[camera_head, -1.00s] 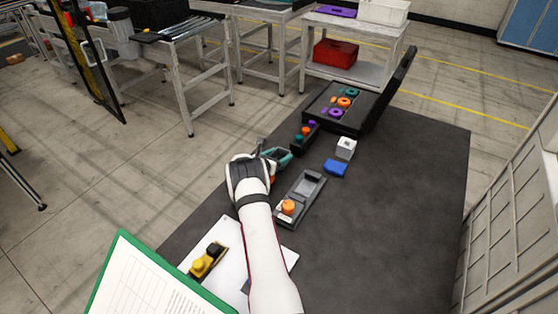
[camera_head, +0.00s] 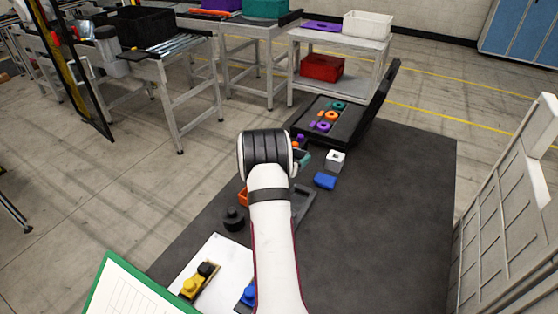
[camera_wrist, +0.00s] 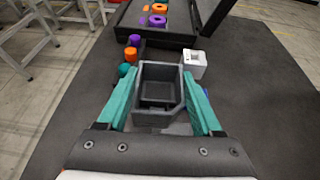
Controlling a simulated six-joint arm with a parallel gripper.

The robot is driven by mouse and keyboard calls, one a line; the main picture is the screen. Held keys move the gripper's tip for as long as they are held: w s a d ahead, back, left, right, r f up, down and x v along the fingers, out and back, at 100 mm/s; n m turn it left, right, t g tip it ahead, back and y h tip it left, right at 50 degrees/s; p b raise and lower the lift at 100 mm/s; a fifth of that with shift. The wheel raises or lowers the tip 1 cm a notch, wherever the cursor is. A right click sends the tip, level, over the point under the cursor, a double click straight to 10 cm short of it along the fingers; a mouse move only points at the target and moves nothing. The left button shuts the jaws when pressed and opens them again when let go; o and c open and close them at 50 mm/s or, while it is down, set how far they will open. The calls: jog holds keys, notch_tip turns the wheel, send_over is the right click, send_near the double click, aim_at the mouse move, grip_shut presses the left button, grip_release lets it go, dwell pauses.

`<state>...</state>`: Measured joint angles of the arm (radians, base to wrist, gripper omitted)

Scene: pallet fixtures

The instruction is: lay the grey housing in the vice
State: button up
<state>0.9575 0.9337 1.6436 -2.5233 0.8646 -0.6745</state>
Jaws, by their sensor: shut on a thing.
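The grey housing (camera_wrist: 155,117) is a hollow, open-topped box with one cut corner. In the wrist view it sits between the teal fingers of my gripper (camera_wrist: 160,78), which is shut on it. In the head view my gripper (camera_head: 303,158) is mostly hidden behind my wrist, and the housing cannot be seen. A long grey fixture, seemingly the vice (camera_head: 304,204), lies on the dark table just right of my forearm, which covers much of it. A grey surface shows under the housing in the wrist view; whether they touch cannot be told.
A white cube (camera_head: 335,160) and a blue block (camera_head: 324,180) lie right of my gripper. An open black case (camera_head: 345,133) stands beyond. A small black rack (camera_wrist: 137,42) holds coloured parts. A black round part (camera_head: 234,218) is left of my arm. The table's right side is clear.

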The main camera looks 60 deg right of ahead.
jog(key=s+a, duration=0.3)
jog(key=a, duration=0.3)
jog(key=shift+s+a, duration=0.35)
jog(key=shift+a, duration=0.05)
notch_tip(320, 180, down, 4)
jog(key=shift+f, duration=0.85)
jog(key=shift+f, duration=0.85)
jog(key=o, duration=1.5)
notch_tip(320, 180, up, 9)
jog(key=shift+f, duration=0.1)
